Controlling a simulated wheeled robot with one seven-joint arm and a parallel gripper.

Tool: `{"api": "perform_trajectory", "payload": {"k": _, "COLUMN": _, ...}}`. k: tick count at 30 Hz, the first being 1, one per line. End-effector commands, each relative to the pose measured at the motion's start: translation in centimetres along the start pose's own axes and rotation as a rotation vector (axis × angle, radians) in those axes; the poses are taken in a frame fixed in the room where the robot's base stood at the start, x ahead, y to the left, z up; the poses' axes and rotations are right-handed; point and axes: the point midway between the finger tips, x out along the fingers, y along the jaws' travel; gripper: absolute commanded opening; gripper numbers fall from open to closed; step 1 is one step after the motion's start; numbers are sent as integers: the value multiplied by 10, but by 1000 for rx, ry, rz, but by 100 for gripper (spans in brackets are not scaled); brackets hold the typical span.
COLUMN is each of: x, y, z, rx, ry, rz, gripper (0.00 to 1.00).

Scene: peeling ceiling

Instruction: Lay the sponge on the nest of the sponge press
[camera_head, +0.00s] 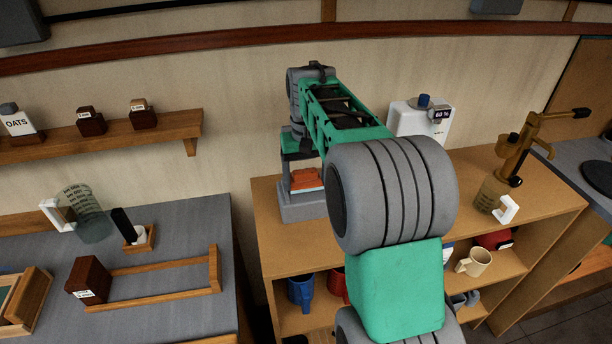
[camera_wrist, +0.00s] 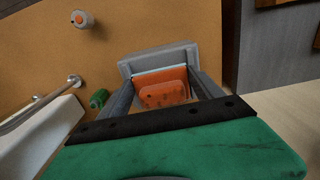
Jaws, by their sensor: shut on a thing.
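The sponge press (camera_head: 302,208) has a grey base and stands at the left end of the wooden counter. It also shows in the wrist view (camera_wrist: 180,52). My gripper (camera_wrist: 166,92) points down over it and is shut on the orange sponge (camera_wrist: 165,96). Behind the sponge, an orange surface with a pale edge lies within the grey base. In the head view, orange (camera_head: 306,179) shows under my gripper, just above the base. I cannot tell whether the sponge touches the nest, which is largely hidden.
A white device with a display (camera_head: 420,118) stands right of my arm. A brass lever machine (camera_head: 522,160) is farther right. In the wrist view, a grey round knob (camera_wrist: 82,20) and a small green part (camera_wrist: 98,98) lie left of the press. Mugs sit on the shelf below.

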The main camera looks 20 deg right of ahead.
Motion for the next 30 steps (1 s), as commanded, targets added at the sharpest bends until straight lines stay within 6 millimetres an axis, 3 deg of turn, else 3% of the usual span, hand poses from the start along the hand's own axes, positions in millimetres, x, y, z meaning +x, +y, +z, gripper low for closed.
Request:
{"api": "perform_trajectory", "payload": {"k": 4, "x": 9, "y": 0, "z": 0, "rx": 0, "ry": 0, "rz": 0, "gripper": 2}}
{"api": "perform_trajectory", "payload": {"k": 20, "x": 10, "y": 0, "z": 0, "rx": 0, "ry": 0, "rz": 0, "gripper": 2}}
{"api": "perform_trajectory", "payload": {"k": 21, "x": 10, "y": 0, "z": 0, "rx": 0, "ry": 0, "rz": 0, "gripper": 78}}
{"api": "perform_trajectory", "payload": {"k": 30, "x": 10, "y": 0, "z": 0, "rx": 0, "ry": -1, "rz": 0, "gripper": 100}}
